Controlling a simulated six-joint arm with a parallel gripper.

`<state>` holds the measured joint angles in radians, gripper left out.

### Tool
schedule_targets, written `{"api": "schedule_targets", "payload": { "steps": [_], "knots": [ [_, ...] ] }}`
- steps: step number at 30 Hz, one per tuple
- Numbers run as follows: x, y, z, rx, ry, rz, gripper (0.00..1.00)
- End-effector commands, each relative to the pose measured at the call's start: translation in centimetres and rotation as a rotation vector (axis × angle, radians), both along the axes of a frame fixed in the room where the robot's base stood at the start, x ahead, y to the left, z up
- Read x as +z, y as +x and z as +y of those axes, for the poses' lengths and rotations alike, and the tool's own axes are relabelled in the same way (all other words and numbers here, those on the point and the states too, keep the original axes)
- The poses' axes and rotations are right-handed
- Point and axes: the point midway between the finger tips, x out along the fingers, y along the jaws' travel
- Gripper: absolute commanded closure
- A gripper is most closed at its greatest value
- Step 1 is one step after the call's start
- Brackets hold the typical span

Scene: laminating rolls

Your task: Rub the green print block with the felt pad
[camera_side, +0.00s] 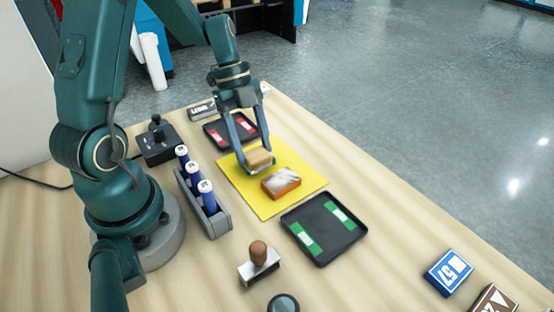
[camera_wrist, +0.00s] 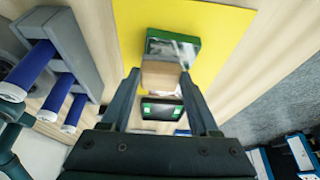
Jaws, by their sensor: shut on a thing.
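The felt pad (camera_side: 259,157), a tan block, is between the fingers of my gripper (camera_side: 249,152), over the yellow mat (camera_side: 264,203). It also shows between the fingers in the wrist view (camera_wrist: 162,76). The green print block (camera_wrist: 172,48) has a smeared grey-white top and lies just past the pad in that view. In the side view only a little of its green and white shows by the fingertips. I cannot tell whether pad and block touch. An orange block (camera_side: 282,184) with a smeared white top lies on the mat closer to the side camera.
A black tray (camera_side: 324,228) with green-and-white pieces is near the mat; one with red pieces (camera_side: 219,133) is beyond it. Blue rolls (camera_side: 207,197) stand in a grey rack (camera_side: 222,217) at left. A wooden-handled stamp (camera_side: 258,264) and blue box (camera_side: 448,272) are nearer the camera.

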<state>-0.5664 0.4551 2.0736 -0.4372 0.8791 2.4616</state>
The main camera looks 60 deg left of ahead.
Motion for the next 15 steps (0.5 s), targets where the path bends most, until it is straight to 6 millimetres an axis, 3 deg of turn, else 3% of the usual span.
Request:
{"api": "schedule_targets", "payload": {
  "steps": [5,15],
  "knots": [
    [0.0,-0.3,-1.6,-0.001,-0.001,0.001,0.91],
    [0.0,-0.2,1.6,0.004,0.001,-0.001,0.91]
  ]
}}
